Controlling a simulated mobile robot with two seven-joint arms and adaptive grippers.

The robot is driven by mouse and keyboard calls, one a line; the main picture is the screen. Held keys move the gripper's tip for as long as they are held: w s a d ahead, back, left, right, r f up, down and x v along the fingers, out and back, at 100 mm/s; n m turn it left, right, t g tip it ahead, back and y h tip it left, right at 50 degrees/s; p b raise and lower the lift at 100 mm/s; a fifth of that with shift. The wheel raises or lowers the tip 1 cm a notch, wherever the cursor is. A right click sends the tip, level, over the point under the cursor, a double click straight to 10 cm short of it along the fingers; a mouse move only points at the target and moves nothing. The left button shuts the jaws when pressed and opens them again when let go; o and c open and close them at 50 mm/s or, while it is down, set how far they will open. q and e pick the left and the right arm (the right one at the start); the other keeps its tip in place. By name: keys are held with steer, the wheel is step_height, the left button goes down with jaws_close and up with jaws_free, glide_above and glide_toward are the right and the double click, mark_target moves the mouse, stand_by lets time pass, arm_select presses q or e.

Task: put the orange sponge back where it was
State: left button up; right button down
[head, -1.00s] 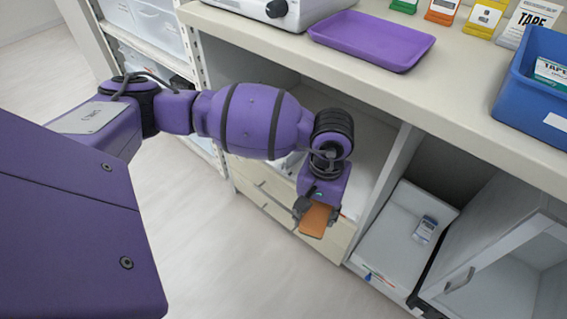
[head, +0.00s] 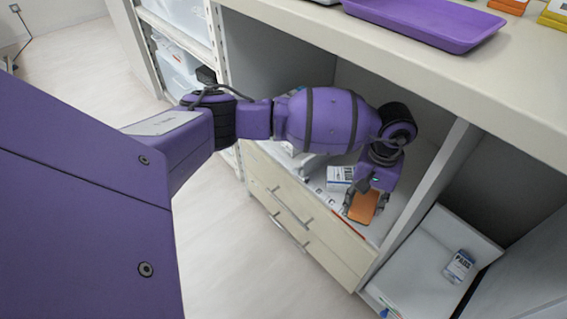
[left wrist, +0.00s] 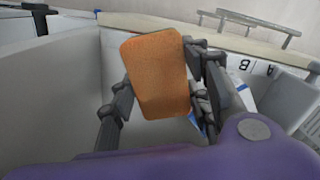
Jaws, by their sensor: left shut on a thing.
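The orange sponge (head: 363,206) is held in my left gripper (head: 366,204), at the open shelf compartment above the drawers. In the left wrist view the sponge (left wrist: 158,75) stands upright between the dark fingers of my left gripper (left wrist: 160,90), which close on it from both sides. Whether the sponge touches the shelf floor (head: 372,231) below it I cannot tell. My right gripper is not in view.
A white box (head: 340,177) lies on the shelf, left of my gripper. A divider wall (head: 425,190) stands to the right, with a lower white bay (head: 430,262) and a labelled pack (head: 459,266) beyond. The countertop (head: 440,75) with a purple tray (head: 425,20) overhangs above.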

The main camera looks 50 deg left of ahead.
mark_target(373, 193)
arm_select(q)
steer(key=w, duration=0.2)
steer(key=shift+w+r, duration=0.1)
steer(key=shift+w, duration=0.25)
steer(key=shift+w+a+b, duration=0.1)
steer(key=shift+w+b, duration=0.25)
steer(key=shift+b, duration=0.1)
step_height(373, 193, down, 3)
steer(key=shift+s+f+b, duration=0.15)
steer(key=shift+b, duration=0.45)
steer(key=shift+f, duration=0.25)
steer(key=shift+r, duration=0.15)
steer(key=shift+f, duration=0.35)
steer(key=o, duration=1)
steer(key=shift+o, duration=0.2)
